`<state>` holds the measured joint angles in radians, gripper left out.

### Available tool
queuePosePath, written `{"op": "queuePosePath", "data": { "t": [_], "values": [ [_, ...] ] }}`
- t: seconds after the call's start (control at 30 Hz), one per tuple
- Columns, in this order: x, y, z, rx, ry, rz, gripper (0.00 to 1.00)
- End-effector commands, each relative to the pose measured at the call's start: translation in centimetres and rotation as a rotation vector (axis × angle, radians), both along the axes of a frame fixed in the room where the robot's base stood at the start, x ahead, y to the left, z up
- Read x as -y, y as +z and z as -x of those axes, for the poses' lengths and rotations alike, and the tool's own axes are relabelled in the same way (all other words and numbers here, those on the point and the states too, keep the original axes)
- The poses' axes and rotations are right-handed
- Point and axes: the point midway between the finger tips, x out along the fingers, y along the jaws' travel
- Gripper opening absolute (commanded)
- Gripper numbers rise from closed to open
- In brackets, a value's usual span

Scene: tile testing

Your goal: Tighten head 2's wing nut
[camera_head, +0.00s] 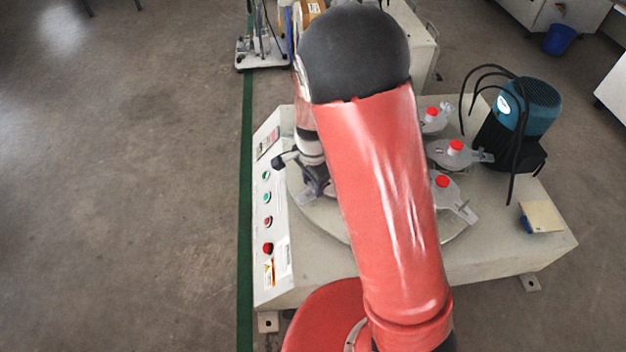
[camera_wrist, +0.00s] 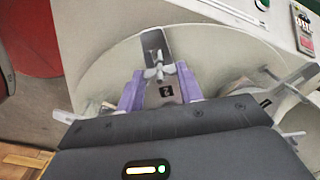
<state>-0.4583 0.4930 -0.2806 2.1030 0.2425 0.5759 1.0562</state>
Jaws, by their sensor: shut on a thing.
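In the wrist view, head 2's black label (camera_wrist: 167,91) with a white 2 shows between the two purple fingers of my gripper (camera_wrist: 160,73). The light grey wing nut (camera_wrist: 158,66) of head 2 sits between the fingertips, its wings reaching out toward them. My gripper is shut on this wing nut. A dark grey slotted strip (camera_wrist: 154,42) lies just beyond it. In the head view, my gripper (camera_head: 317,179) is low over the left part of the round plate (camera_head: 335,221); my red arm hides head 2 and the wing nut there.
Several other heads with red caps (camera_head: 456,146) stand on the plate's right side. A blue motor (camera_head: 540,106) with black cables is at the back right. A tan block (camera_head: 542,216) lies front right. A panel with buttons (camera_head: 267,221) runs along the left edge.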

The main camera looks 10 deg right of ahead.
Motion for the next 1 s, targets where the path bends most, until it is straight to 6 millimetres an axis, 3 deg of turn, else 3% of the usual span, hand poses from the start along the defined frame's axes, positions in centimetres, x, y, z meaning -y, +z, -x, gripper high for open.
{"op": "queuePosePath", "data": {
  "t": [0.4, 0.43, 0.57, 0.87, 1.0],
  "values": [
    [0.0, 0.1, -0.1, 0.004, -0.01, -0.001, 0.14],
    [0.0, 0.1, -0.1, 0.004, -0.01, -0.001, 0.39],
    [0.0, 0.1, -0.1, 0.003, -0.009, -0.001, 0.56],
    [0.0, 0.1, 0.0, 0.002, -0.008, -0.001, 0.58],
    [-0.1, 1.5, -0.1, 0.004, -0.008, -0.002, 0.58]
  ]
}}
